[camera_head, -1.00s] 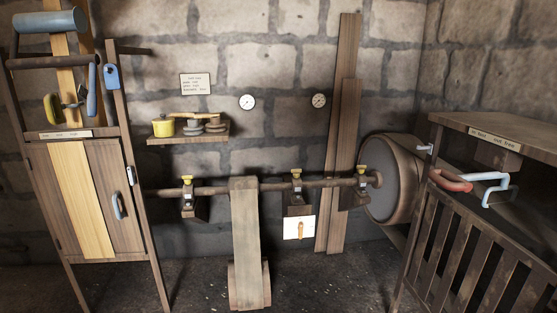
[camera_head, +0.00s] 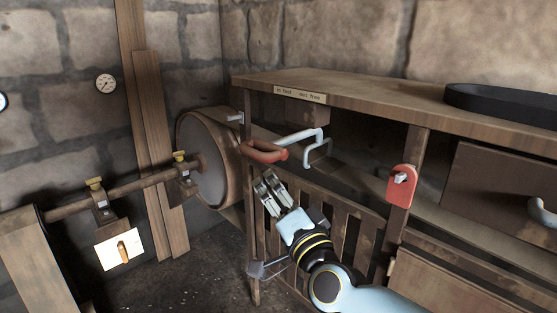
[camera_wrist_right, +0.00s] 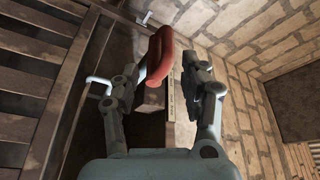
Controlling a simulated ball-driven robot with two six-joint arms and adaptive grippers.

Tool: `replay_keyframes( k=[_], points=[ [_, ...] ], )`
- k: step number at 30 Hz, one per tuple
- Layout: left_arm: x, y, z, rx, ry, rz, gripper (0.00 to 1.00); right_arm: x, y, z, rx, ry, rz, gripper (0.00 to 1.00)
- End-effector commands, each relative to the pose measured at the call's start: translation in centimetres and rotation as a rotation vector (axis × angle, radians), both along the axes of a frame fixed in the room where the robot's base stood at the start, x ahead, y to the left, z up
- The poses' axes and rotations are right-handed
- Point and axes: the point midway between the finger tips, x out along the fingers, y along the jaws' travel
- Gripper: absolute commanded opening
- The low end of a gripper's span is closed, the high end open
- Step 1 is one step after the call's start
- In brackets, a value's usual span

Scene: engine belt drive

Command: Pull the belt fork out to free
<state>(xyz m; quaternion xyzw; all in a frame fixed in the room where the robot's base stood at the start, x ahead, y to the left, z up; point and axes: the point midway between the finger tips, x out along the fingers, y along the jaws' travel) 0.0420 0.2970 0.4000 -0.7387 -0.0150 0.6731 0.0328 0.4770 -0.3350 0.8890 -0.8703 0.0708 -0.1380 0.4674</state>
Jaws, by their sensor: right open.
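In the right wrist view, the red handle (camera_wrist_right: 158,55) shows ahead, between the lines of the two open fingers (camera_wrist_right: 160,78). I see no contact. My left gripper is out of view.
The wooden bench (camera_head: 360,100) with slatted front (camera_head: 345,225) stands close to my right arm. A red tag-like plate (camera_head: 401,186) hangs on its post. A large drum (camera_head: 207,160) and shaft (camera_head: 130,190) are left. A black belt (camera_head: 500,103) lies on top.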

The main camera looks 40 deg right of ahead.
Motion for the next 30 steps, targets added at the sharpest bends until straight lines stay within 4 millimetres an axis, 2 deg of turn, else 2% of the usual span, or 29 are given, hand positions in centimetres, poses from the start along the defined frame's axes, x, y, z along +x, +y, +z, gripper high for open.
replay_keyframes(
  k=[2, 5, 8, 12, 16, 21, 25, 30],
  points=[
    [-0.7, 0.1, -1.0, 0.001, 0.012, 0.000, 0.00, 0.3, 0.1, 1.3, 0.008, -0.044, 0.007, 0.45],
    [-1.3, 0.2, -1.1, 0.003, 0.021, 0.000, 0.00, 1.0, 0.0, 1.1, 0.005, -0.041, 0.007, 0.45],
    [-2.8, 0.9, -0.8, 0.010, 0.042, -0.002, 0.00, 2.3, -0.4, 1.7, 0.002, -0.043, 0.006, 0.45],
    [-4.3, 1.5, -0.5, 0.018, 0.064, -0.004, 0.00, 4.9, -1.0, 2.3, 0.001, -0.042, 0.008, 0.45],
    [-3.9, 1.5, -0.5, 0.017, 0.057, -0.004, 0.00, 7.4, -1.7, 2.7, 0.000, -0.041, 0.007, 0.45],
    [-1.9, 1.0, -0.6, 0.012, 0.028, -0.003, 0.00, 9.7, -2.2, 3.1, 0.001, -0.038, 0.007, 0.45],
    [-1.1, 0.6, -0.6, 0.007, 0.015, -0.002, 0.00, 10.5, -2.5, 3.3, 0.001, -0.038, 0.007, 0.45],
    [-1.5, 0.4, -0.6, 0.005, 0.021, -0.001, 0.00, 10.7, -2.5, 3.3, 0.001, -0.037, 0.008, 0.45]
  ],
)
